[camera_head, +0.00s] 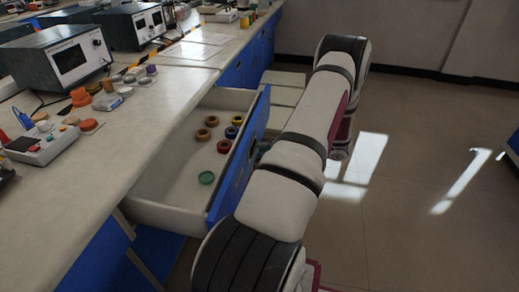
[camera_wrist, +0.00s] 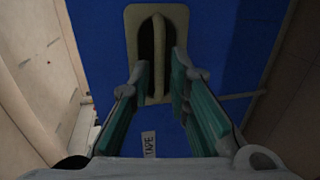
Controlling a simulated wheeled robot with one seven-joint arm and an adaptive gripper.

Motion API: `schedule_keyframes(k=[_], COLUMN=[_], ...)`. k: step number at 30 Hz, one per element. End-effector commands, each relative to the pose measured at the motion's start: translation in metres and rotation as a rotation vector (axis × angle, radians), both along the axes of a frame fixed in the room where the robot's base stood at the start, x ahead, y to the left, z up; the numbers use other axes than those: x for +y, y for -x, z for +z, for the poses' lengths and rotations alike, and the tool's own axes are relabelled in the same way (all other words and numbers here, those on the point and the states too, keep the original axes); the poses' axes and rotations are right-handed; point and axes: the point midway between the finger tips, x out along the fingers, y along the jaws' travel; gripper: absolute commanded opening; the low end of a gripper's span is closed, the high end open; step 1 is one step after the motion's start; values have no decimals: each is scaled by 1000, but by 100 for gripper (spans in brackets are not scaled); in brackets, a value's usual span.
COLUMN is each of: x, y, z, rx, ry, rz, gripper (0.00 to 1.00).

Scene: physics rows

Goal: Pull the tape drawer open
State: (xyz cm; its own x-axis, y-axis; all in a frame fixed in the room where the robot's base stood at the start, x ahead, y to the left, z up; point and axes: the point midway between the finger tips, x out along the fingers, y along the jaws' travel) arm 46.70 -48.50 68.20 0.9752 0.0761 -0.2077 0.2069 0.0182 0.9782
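The tape drawer (camera_head: 170,216) stands pulled far out from under the bench in the head view, its blue front (camera_head: 238,160) facing right. Several tape rolls lie inside, among them a green one (camera_head: 206,177) and a brown one (camera_head: 224,146). In the wrist view the drawer front (camera_wrist: 100,50) carries a label reading TAPE (camera_wrist: 149,144) and a beige handle (camera_wrist: 157,45) with a vertical bar. My gripper (camera_wrist: 161,65) has its fingers apart on either side of the bar, with dark gaps showing. In the head view my arm hides the gripper and handle.
The bench top (camera_head: 130,120) above the drawer holds instruments such as a dark box (camera_head: 62,58) and a small panel with knobs (camera_head: 48,143). Pale steps or boxes (camera_head: 283,95) stand beyond the drawer. The floor (camera_head: 430,150) to the right is clear.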

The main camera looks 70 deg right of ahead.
Motion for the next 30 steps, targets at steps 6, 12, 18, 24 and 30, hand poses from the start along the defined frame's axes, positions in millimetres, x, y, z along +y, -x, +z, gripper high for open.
schedule_keyframes(k=[6,12,18,24,30], x=[-4,-6,-7,-7,-7], y=[46,78,92,93,93], z=[9,16,19,19,19], rx=[1,1,1,1,0], ry=[2,0,0,-1,-1], rz=[-3,-1,1,1,1], gripper=[17,17,17,17,17])
